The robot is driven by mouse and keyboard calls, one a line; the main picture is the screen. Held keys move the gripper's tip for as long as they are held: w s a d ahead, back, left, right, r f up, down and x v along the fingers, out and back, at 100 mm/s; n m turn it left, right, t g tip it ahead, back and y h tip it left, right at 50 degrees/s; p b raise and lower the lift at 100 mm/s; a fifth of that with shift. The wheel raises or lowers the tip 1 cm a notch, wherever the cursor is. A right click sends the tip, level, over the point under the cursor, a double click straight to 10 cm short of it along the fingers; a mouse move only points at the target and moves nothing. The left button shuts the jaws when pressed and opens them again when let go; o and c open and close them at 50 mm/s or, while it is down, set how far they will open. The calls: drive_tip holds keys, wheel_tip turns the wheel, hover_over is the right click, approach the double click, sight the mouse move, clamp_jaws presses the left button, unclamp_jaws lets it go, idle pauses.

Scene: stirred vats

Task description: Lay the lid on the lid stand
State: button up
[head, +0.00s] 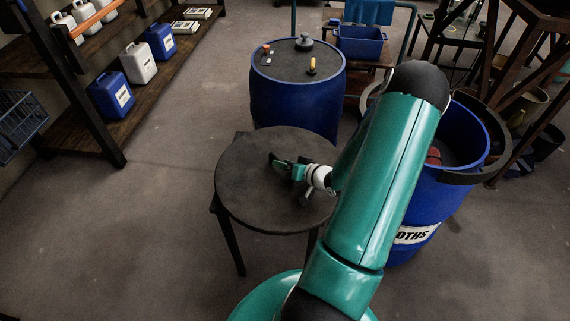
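A dark, round, flat lid (291,70) with a black knob (304,43) sits on top of a blue vat (296,106) at the back centre. A dark round stand on legs (240,190) is in front of it; it looks like the lid stand, and its visible top is bare. My gripper (279,164) shows over the stand's top, reaching in from the right, apart from the lid. I see nothing held in it, but its fingers are too small to tell whether they are open or shut. My arm hides the stand's right edge.
A yellow-handled item (312,66) and a small red-topped item (266,48) lie on the lid. An open blue drum with a cloths label (412,235) stands at right, partly behind my arm. Shelves with jugs (112,95) line the left. The floor at left is clear.

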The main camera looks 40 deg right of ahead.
drive_tip(key=shift+s+r, duration=0.15)
drive_tip(key=shift+r, duration=0.05)
drive_tip(key=v, duration=1.1)
drive_tip(key=shift+s+r, duration=0.1)
drive_tip(key=shift+s, duration=0.25)
